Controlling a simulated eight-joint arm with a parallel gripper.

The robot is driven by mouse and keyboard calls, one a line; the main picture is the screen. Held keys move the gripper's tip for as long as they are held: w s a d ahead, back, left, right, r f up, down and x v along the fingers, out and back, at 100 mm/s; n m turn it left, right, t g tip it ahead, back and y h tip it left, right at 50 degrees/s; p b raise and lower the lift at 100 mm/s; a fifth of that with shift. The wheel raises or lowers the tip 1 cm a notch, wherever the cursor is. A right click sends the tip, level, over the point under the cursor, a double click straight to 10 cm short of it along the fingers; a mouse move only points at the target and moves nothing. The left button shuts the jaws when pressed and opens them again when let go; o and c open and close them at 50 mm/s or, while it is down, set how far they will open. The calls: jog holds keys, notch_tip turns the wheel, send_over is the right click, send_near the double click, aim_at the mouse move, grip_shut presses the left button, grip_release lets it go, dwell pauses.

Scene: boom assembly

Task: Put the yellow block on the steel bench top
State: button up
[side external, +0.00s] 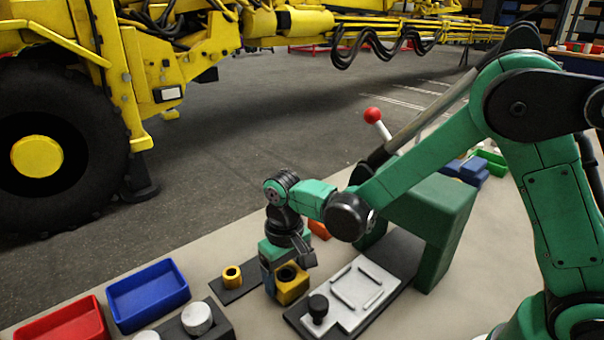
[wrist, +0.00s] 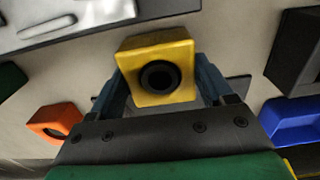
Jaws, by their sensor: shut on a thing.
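The yellow block (side external: 291,292) has a dark round hole in its face. My gripper (side external: 286,278) is shut on it, pointing down, in the side view. In the wrist view the block (wrist: 182,54) sits between the two fingers of my gripper (wrist: 160,84), its hole facing the camera. The light steel bench top (side external: 215,259) lies under it, and it also shows in the wrist view (wrist: 80,72). The block is low over the bench, between a small dark plate and a white-plated fixture. I cannot tell whether its underside touches the bench.
Close by are the fixture's white plate (side external: 361,283), its black knob (side external: 318,307) and a yellow ring (side external: 232,275) on a dark plate. An orange block (side external: 319,230) and green stand (side external: 448,208) are behind. Blue (side external: 147,294) and red (side external: 75,322) bins stand left.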

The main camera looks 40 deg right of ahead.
jog(key=shift+f, duration=0.25)
jog(key=o, duration=1.2)
jog(key=shift+r, duration=4.05)
